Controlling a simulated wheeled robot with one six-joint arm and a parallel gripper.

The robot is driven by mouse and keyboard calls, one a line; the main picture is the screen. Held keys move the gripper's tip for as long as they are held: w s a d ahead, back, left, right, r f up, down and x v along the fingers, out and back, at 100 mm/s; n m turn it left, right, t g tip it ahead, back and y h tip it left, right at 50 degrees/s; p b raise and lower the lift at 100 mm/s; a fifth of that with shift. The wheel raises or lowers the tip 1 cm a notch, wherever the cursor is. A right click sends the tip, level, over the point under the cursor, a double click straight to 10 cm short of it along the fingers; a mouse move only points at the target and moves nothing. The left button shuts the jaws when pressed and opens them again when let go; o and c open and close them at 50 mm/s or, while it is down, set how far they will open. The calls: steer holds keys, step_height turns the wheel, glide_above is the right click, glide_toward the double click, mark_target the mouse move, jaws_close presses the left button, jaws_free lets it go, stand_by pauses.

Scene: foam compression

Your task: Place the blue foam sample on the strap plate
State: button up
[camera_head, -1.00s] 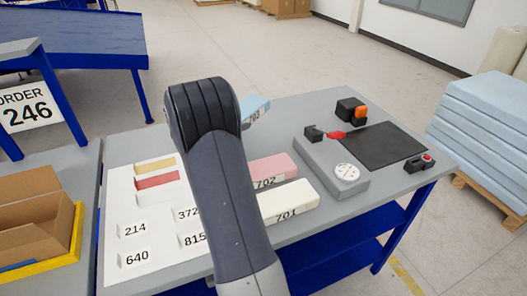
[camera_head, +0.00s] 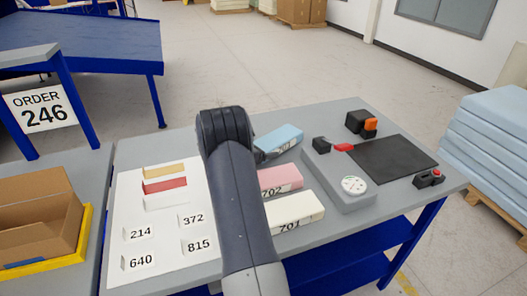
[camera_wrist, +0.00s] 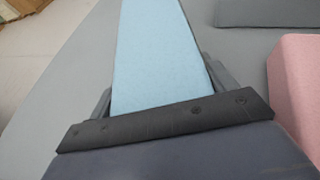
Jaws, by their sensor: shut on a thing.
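The blue foam sample (camera_head: 279,139) is a light blue block with a label on its near face. In the head view it is behind the pink block, left of the grey dial unit. In the wrist view the blue foam (camera_wrist: 160,55) runs away from me between my fingers. I cannot tell whether the sample touches the bench. A flat black plate (camera_head: 395,160) lies right of the dial unit; I cannot tell if it is the strap plate.
The grey dial unit (camera_head: 335,180) has a red part at its far end. A pink block (camera_head: 280,178), 702, and a cream block (camera_head: 295,211), 701, lie nearer. A black-and-orange device (camera_head: 361,123) and a red-button box (camera_head: 428,179) flank the plate. A white sheet (camera_head: 160,215) is left.

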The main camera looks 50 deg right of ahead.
steer(key=shift+f, duration=0.55)
steer(key=shift+f, duration=0.2)
steer(key=o, duration=0.9)
steer(key=shift+r, duration=0.1)
